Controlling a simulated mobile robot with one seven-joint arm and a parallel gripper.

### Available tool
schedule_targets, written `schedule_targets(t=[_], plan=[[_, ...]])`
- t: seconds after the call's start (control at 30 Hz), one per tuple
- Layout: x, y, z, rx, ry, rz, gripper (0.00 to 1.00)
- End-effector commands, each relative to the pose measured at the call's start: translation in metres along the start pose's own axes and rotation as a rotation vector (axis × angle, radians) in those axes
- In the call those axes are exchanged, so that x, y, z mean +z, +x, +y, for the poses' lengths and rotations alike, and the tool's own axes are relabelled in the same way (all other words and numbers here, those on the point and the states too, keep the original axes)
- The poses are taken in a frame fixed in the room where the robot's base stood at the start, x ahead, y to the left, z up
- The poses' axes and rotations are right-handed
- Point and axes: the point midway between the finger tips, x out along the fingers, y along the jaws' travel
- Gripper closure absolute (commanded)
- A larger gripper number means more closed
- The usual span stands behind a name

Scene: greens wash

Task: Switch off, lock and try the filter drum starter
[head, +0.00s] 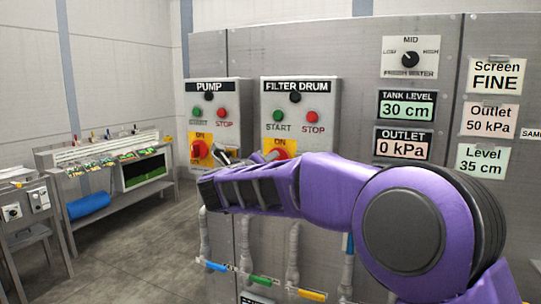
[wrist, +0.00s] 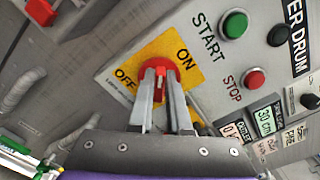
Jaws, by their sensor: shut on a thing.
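The filter drum starter (head: 299,112) is a grey box on the panel wall, with a black button, a green START button (head: 278,115) and a red STOP button (head: 313,116). Its red rotary switch (wrist: 172,66) sits on a yellow plate (wrist: 137,62) marked ON and OFF. My gripper (wrist: 161,78) is shut on the red handle, one finger on each side. The fingers hide part of the handle, so I cannot tell its setting. In the head view my arm covers the lower part of the box. No lock is clearly visible.
The similar pump starter (head: 213,105) stands directly left, close to my wrist. Display plates, such as the tank level plate (head: 407,105), are on the right. Pipes with coloured handles (head: 262,280) run below my arm. A bench (head: 110,160) stands at the left, with open floor before it.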

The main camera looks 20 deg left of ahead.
Motion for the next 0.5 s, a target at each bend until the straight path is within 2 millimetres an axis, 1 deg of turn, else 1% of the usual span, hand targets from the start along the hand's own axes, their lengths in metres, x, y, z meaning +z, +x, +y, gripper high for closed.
schedule_targets(t=[0.1, 0.5], plan=[[0.0011, -0.0005, 0.0007, 0.002, -0.114, 0.002, 1.0], [-0.0008, -0.0003, 0.0048, 0.004, -0.472, 0.002, 1.0]])
